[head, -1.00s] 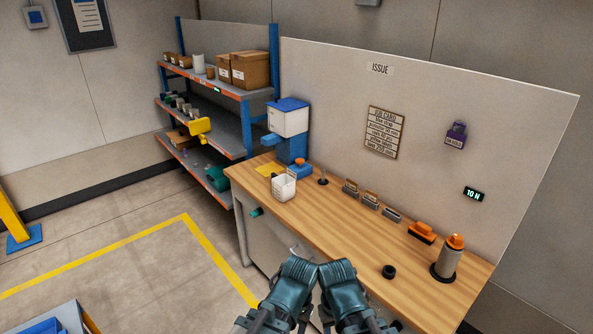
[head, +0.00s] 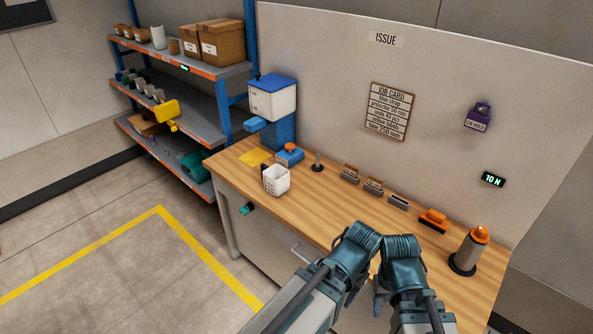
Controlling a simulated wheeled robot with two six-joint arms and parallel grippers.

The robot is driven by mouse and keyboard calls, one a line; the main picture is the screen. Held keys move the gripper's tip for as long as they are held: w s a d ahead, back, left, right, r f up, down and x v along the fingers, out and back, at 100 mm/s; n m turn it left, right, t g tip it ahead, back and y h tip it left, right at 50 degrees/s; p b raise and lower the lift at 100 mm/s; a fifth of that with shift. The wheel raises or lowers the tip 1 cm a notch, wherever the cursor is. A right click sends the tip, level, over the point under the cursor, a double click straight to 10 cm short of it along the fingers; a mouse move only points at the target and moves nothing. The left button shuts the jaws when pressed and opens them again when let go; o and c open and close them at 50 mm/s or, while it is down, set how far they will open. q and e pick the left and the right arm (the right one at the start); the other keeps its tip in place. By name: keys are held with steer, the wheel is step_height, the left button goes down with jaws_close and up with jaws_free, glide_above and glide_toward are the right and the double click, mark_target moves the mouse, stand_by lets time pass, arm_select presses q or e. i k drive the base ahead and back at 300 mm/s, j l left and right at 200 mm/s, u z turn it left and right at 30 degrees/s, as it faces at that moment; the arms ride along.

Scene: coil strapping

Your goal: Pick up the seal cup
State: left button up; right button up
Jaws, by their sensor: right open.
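A small white square cup (head: 276,181), which I take for the seal cup, stands upright near the left front edge of the wooden bench (head: 330,206). Its far side and contents are hard to make out. My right gripper (head: 380,303) hangs low in front of the bench, far to the right of the cup, open and empty. My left gripper (head: 356,290) is beside it, mostly hidden by its own arm, and its jaws are unclear. Neither gripper touches the cup.
A blue dispenser with a white bin (head: 272,98) stands behind the cup, near a blue block with an orange knob (head: 290,154).

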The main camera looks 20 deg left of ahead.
mark_target(275, 177)
steer(key=i+j+z, duration=0.2)
steer(key=j, duration=0.35)
steer(key=j+z, duration=0.15)
steer(key=j, duration=0.4)
steer(key=i+j+z, duration=0.2)
steer(key=j, duration=0.4)
steer(key=k+l, duration=0.05)
